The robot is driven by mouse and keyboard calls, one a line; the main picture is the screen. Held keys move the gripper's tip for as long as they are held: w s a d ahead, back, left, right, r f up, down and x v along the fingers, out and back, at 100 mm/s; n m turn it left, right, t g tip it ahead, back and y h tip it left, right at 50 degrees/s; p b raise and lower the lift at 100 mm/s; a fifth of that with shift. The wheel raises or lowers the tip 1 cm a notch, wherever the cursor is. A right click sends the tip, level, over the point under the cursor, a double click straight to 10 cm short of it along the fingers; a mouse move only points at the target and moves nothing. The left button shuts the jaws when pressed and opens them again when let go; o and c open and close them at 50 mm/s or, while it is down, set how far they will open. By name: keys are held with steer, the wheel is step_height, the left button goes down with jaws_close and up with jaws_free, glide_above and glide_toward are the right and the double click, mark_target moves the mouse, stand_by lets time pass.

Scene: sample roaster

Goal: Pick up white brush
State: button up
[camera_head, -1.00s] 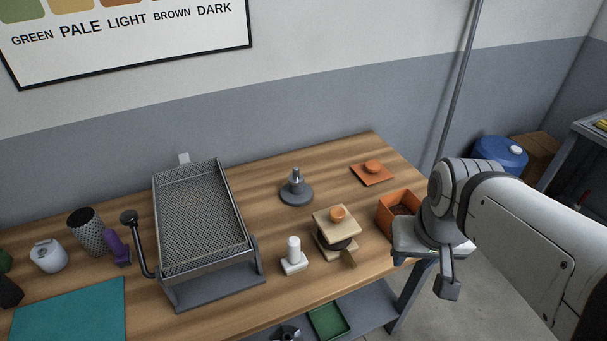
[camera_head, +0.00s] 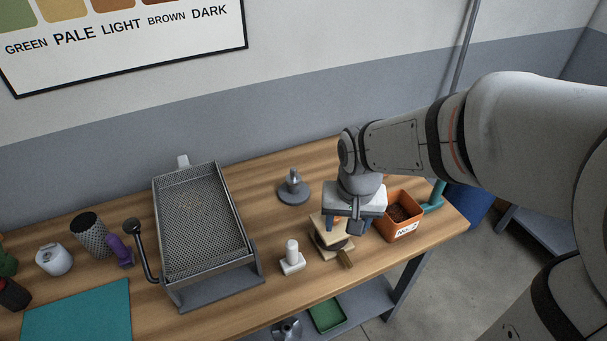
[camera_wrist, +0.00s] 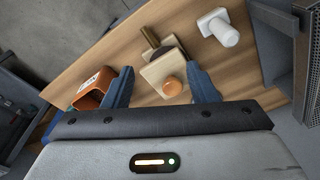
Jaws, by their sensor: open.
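The white brush (camera_head: 292,258) stands on the wooden table, just right of the mesh tray. It has a flat block base and an upright rounded handle. In the wrist view the white brush (camera_wrist: 220,27) shows at the upper right, beyond my fingers. My gripper (camera_head: 348,226) is above the table, to the right of the brush and apart from it. In the wrist view its blue fingers (camera_wrist: 160,88) are spread.
The same knobbed block (camera_head: 328,232) is partly hidden under my gripper. An orange bin of dark grains (camera_head: 404,229) stands right of it. The mesh tray (camera_head: 208,165) is left of the brush. A grey weight-like piece (camera_head: 293,190) stands behind. Bare wood lies around the brush.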

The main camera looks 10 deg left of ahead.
steer(key=g+p, duration=0.1)
steer(key=p, duration=0.2)
glide_above(291, 243)
steer(key=d, duration=0.1)
steer(key=f, duration=0.4)
steer(key=shift+d, duration=0.2)
steer(key=f, duration=0.1)
steer(key=a+f, duration=0.1)
steer(key=f, duration=0.1)
steer(key=shift+s, duration=0.15)
steer(key=shift+a+f+p, duration=0.1)
steer(key=shift+f+p, duration=0.55)
steer(key=shift+f, duration=2.1)
steer(key=shift+c, duration=0.3)
steer(key=c, duration=1)
steer(key=shift+w+r, duration=0.15)
steer(key=shift+w, duration=0.05)
